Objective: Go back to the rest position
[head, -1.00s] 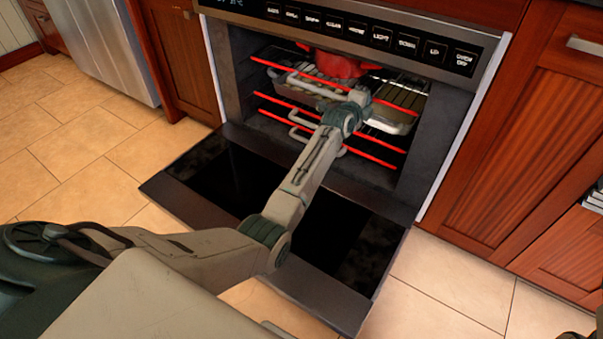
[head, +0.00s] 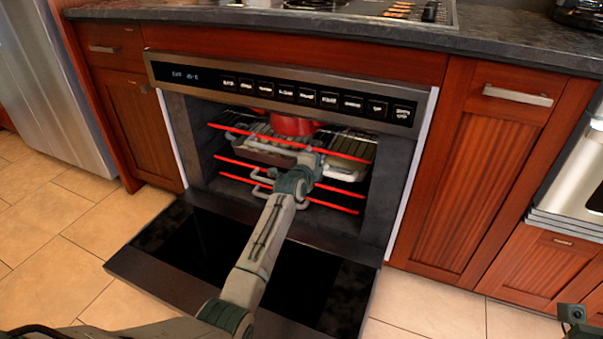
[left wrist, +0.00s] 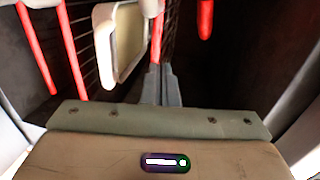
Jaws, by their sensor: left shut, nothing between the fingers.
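My left gripper (head: 280,168) is at the end of my left arm, which reaches over the lowered door into the open oven. It is in front of the racks, and its fingertips are hard to make out in the head view. In the left wrist view the two fingers (left wrist: 161,86) are together with nothing between them. They point into the dark oven cavity, close to the red rack bars (left wrist: 66,45).
The oven door (head: 335,295) hangs open and low under my left arm. A red pot (head: 293,124) and a metal tray (head: 345,147) are inside the oven. Wooden cabinets (head: 480,170) flank it, and a dark countertop (head: 520,45) runs above. Tiled floor (head: 45,225) is clear at left.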

